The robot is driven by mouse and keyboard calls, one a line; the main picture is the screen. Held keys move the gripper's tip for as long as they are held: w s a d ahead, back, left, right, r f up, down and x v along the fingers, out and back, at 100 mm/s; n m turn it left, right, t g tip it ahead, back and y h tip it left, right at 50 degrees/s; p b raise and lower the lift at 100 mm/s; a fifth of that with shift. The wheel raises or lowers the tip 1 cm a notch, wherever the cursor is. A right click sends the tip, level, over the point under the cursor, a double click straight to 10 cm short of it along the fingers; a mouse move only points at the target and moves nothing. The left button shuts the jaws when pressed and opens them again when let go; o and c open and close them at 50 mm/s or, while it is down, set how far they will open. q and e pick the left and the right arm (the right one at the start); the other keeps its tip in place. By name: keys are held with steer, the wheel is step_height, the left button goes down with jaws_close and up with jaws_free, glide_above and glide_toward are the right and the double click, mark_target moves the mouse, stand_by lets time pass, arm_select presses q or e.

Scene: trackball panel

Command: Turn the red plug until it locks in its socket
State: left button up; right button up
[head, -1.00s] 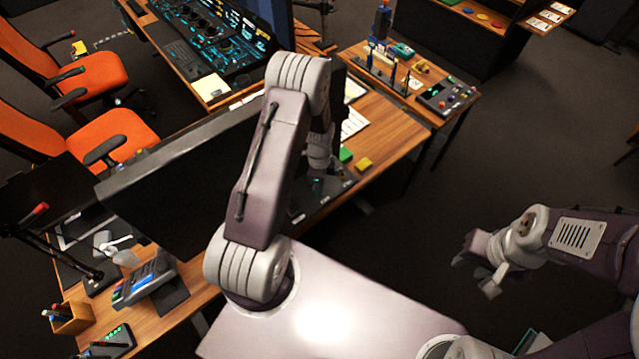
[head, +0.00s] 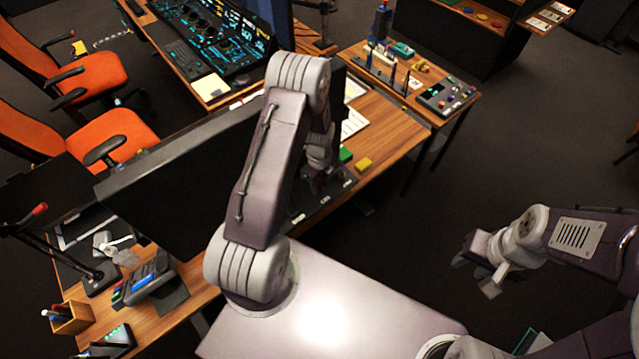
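I cannot make out the red plug or its socket; my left arm covers part of the desk there. A dark panel with small white labels (head: 323,198) lies at the desk's edge, partly hidden behind that arm. My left gripper (head: 316,184) points down at this panel, beyond the arm's raised elbow. Its fingers are dark and small, and I cannot tell if they are open or hold anything. My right gripper (head: 474,276) is out to the right over the floor, its fingers apart and empty.
A large black monitor (head: 175,180) stands left of the arm. The floor at right is clear.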

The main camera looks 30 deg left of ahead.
arm_select(q)
steer(key=shift+w, duration=0.1)
steer(key=shift+r, duration=0.1)
step_height(320, 180, up, 9)
steer(key=shift+f+b, duration=0.1)
steer(key=shift+b, duration=0.5)
steer(key=shift+a, duration=0.1)
